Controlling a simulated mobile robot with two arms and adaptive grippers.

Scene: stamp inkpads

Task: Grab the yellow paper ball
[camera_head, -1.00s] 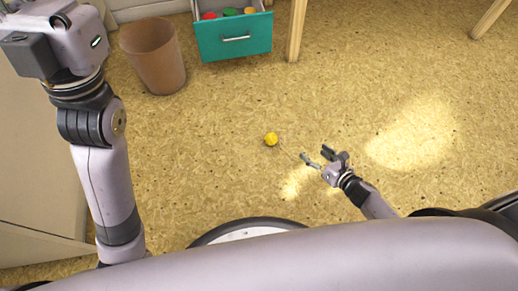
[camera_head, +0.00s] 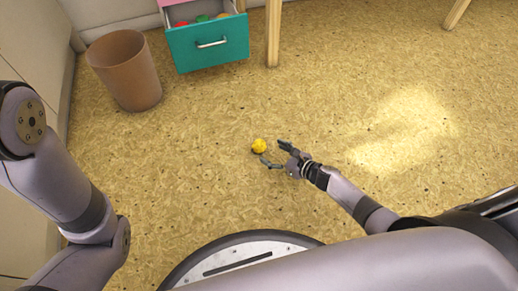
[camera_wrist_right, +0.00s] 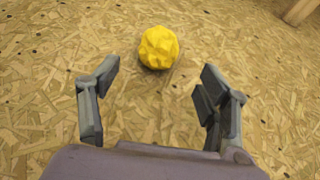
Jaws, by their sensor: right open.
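The yellow paper ball (camera_head: 259,146) lies on the floor in the middle of the head view. It also shows in the right wrist view (camera_wrist_right: 159,47), just beyond the fingertips and roughly centred between them. My right gripper (camera_head: 274,155) is open and empty, low over the floor, with its fingers pointing at the ball; its open fingers also show in the right wrist view (camera_wrist_right: 160,75). My left arm is at the left of the head view, but its gripper is out of the picture.
A brown waste bin (camera_head: 126,72) stands at the upper left. Beside it is an open teal drawer (camera_head: 207,46) with red, green and orange things inside. Wooden legs (camera_head: 273,32) stand at the back. The speckled floor around the ball is clear.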

